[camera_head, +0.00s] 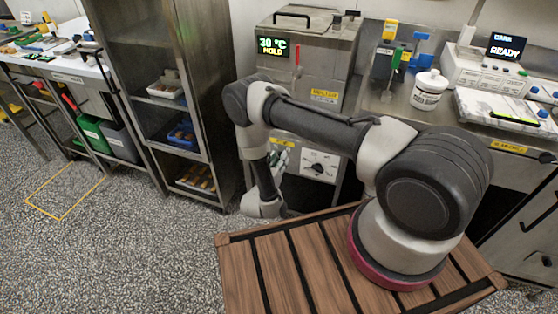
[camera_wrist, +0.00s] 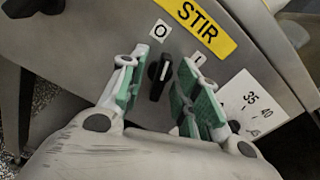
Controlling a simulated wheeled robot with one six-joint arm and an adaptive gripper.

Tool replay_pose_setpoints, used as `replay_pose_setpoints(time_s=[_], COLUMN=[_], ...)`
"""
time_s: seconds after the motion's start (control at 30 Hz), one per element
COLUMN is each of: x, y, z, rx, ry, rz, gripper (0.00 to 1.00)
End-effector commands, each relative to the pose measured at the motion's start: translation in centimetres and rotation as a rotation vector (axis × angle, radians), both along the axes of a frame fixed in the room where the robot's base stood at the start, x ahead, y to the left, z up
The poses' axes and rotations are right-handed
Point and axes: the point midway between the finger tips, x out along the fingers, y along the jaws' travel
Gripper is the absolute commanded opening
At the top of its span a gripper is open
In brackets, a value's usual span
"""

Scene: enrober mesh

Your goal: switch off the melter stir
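The melter (camera_head: 305,75) is a steel cabinet whose display reads 30 °C HOLD. In the wrist view, a yellow STIR label (camera_wrist: 195,28) sits above a small black knob (camera_wrist: 160,76), with an O mark (camera_wrist: 160,29) and an I mark (camera_wrist: 198,58) around it. The knob stands nearly upright in the picture; I cannot tell for sure which mark it points to. My gripper (camera_wrist: 158,86) is open, its green-padded fingers on either side of the knob with gaps visible. In the head view my gripper (camera_head: 281,155) is at the melter's lower front, hiding the knob.
A white dial plate (camera_wrist: 252,108) with 35 and 40 lies right of the fingers; its dial (camera_head: 318,166) shows in the head view. A red-handled lever (camera_head: 297,62) is higher on the melter. A steel rack (camera_head: 165,100) stands left; the floor before it is clear.

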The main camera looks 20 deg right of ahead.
Motion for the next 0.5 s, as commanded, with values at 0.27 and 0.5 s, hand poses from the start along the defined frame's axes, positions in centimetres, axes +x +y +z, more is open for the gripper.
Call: replay_pose_setpoints(time_s=[0.27,0.5], x=[0.00,0.03], y=[0.00,-0.02], z=[0.01,0.01], rx=[0.001,-0.039], ry=[-0.001,0.028], rz=[-0.001,-0.002], gripper=[0.00,0.00])
